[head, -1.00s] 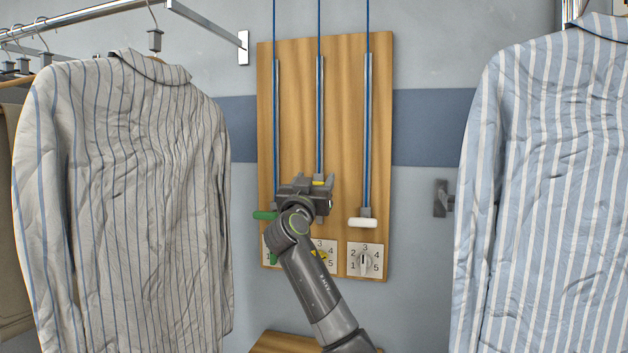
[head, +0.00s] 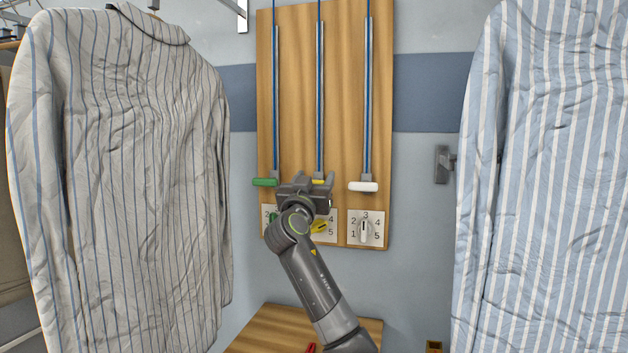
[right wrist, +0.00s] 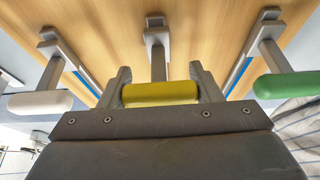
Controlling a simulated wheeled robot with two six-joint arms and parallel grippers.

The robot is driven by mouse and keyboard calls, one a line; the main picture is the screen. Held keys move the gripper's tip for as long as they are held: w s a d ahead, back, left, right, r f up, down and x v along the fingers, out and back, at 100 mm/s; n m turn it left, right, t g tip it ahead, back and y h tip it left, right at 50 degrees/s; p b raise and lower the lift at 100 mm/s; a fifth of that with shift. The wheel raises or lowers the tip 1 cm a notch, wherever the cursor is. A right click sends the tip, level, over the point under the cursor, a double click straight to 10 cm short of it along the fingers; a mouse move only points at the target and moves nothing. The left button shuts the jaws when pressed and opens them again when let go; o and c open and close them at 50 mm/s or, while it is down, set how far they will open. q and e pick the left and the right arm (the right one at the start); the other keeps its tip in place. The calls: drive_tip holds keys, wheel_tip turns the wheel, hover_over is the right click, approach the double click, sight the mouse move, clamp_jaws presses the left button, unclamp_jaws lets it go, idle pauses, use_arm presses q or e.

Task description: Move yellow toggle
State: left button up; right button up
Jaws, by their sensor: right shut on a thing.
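The yellow toggle (head: 318,181) is a short handle bar at the bottom of the middle rod on a wooden wall board (head: 343,80). Most of it is hidden by my right gripper (head: 306,182) in the head view. In the right wrist view the yellow bar (right wrist: 160,93) lies between the two fingers, and the right gripper is shut on it. It hangs about level with the green handle (head: 264,182) on its left and the white handle (head: 363,186) on its right. My left gripper is not in view.
Below the handles are numbered dials, including a yellow knob (head: 319,227) partly behind my arm and a white one (head: 364,229). Striped shirts hang at left (head: 130,170) and right (head: 540,180). A wooden surface (head: 270,335) with a small red thing (head: 311,347) is below.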

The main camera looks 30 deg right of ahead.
drive_tip(key=shift+f, duration=0.25)
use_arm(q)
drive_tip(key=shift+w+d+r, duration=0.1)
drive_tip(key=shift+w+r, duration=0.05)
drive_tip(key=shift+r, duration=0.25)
use_arm(e)
drive_tip(key=shift+f, duration=0.1)
drive_tip(key=shift+w+f, duration=0.1)
drive_tip(key=o, duration=1.4)
drive_tip(key=shift+r, duration=0.2)
drive_tip(key=shift+s+a, duration=0.1)
drive_tip(key=shift+s, duration=0.1)
drive_tip(key=shift+s+a+f, duration=0.1)
drive_tip(key=shift+a+f, duration=0.05)
drive_tip(key=shift+a, duration=0.05)
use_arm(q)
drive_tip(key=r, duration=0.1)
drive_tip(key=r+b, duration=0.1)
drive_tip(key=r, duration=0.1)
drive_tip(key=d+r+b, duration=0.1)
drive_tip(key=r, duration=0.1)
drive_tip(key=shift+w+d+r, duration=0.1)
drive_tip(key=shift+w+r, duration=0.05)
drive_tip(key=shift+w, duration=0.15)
use_arm(e)
drive_tip(key=v, duration=1.6)
drive_tip(key=shift+s+a+f, duration=0.15)
drive_tip(key=shift+s+f, duration=0.05)
drive_tip(key=shift+s, duration=0.1)
